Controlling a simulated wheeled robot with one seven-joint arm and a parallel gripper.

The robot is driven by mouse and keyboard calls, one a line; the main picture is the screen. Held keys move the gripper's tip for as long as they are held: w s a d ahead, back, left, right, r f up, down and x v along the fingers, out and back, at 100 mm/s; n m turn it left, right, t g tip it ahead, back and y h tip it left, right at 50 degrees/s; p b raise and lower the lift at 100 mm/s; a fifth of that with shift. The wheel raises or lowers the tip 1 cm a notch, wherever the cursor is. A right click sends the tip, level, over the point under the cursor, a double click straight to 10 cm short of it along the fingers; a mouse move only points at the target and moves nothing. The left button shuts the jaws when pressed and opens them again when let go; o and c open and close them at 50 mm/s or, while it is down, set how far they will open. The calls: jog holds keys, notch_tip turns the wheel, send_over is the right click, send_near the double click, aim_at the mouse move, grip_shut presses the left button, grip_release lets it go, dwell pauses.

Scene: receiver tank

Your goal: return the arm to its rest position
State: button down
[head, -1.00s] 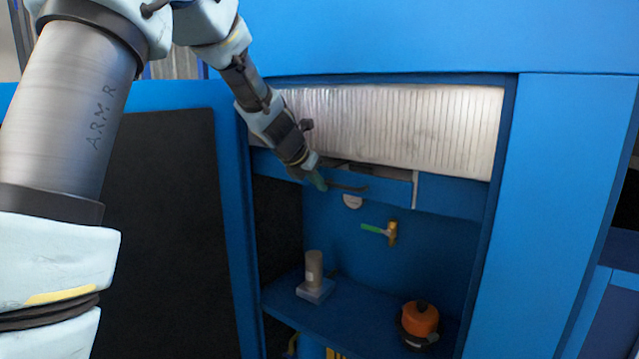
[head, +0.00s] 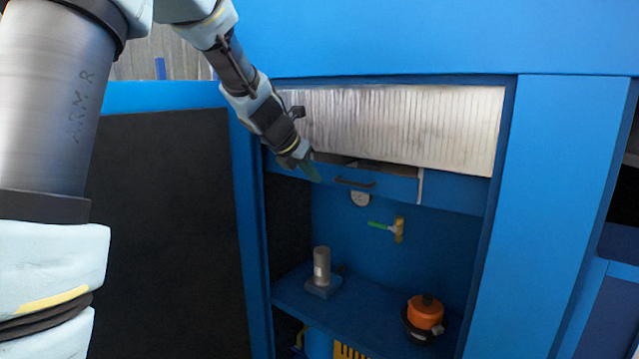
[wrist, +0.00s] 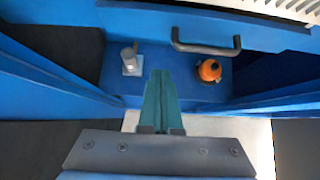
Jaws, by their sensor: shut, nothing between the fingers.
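My gripper (head: 313,172) is in front of the blue drawer (head: 400,187) under the ribbed shutter, at the left part of the opening. Its green fingers are together with nothing between them. In the wrist view my gripper (wrist: 161,75) points toward the shelf, its fingers shut. The drawer's dark handle (head: 355,183) is to the right of the fingertips and apart from them; the handle also shows in the wrist view (wrist: 206,48), beyond the fingers. The drawer stands slightly open, with a dark gap along its top.
A grey cylinder on a square base (head: 322,270) and an orange pot-like object (head: 425,312) stand on the lower blue shelf (head: 365,310). A green-handled valve (head: 399,229) is on the back wall. Blue frame posts (head: 545,200) border the opening.

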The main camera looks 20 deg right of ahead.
jog(key=v, duration=0.5)
jog(key=shift+s+a+r, duration=0.15)
jog(key=shift+s+a, duration=0.05)
jog(key=shift+a, duration=0.15)
